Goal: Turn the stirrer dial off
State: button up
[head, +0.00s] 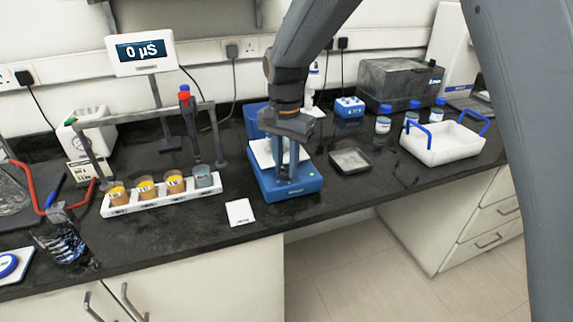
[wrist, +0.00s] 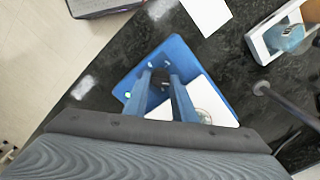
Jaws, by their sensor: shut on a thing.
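The blue stirrer (head: 293,190) with a white top plate (wrist: 222,110) stands near the front edge of the bench. My gripper (head: 291,174) points down at the front of the stirrer. In the wrist view my gripper (wrist: 160,78) has its two blue fingers closed on the small dark stirrer dial (wrist: 160,76). The fingers hide most of the dial, and I cannot read its setting. A small green light (wrist: 127,95) shows on the stirrer's front, beside the dial.
A white rack (head: 150,203) with several sample cups stands to the left, under a grey stand. A white card (head: 240,212) lies between rack and stirrer. A shallow grey tray (head: 350,160) and a white carrier with blue handles (head: 445,150) are to the right.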

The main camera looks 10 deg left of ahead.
jog(key=shift+n, duration=0.3)
jog(key=n, duration=0.3)
jog(key=shift+r+p, duration=0.1)
jog(key=shift+p, duration=0.2)
jog(key=n, duration=0.3)
jog(key=shift+n, duration=0.3)
jog(key=n, duration=0.3)
jog(key=shift+n+p, duration=0.3)
jog(key=n, duration=0.3)
jog(key=shift+n, duration=0.3)
jog(key=n, duration=0.7)
jog(key=shift+w, duration=0.1)
jog(key=n, duration=0.6)
jog(key=shift+b, duration=0.4)
jog(key=shift+n, duration=0.3)
